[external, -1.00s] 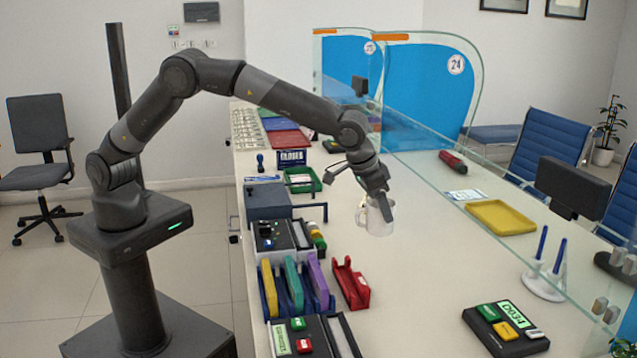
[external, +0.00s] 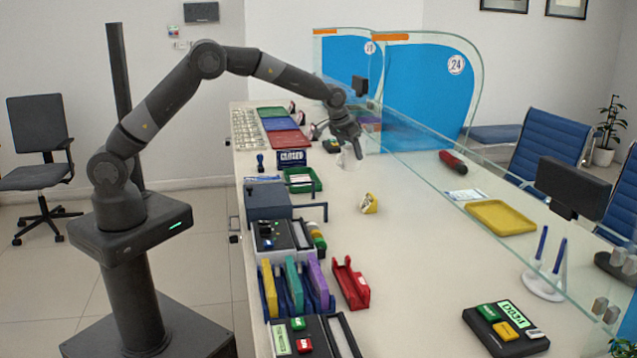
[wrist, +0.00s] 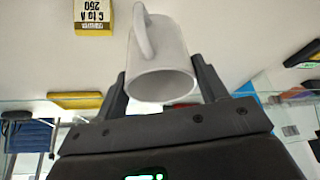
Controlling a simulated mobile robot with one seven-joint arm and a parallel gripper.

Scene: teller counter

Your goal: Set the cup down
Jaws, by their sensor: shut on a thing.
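A white cup (external: 350,157) is held by my gripper (external: 350,143) over the far part of the counter, near the glass screen. In the wrist view the cup (wrist: 160,62) sits between the two fingers of my gripper (wrist: 165,85), with its handle toward the upper left and its round end facing the camera. The gripper is shut on it. Whether the cup's base touches the counter (external: 410,230) cannot be told from these views.
A small yellow item (external: 369,203) stands on the counter nearer the camera; it shows in the wrist view (wrist: 94,16) too. A green tray (external: 303,180) and a closed sign (external: 291,158) lie left of the cup. The glass screen (external: 420,165) runs along the right.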

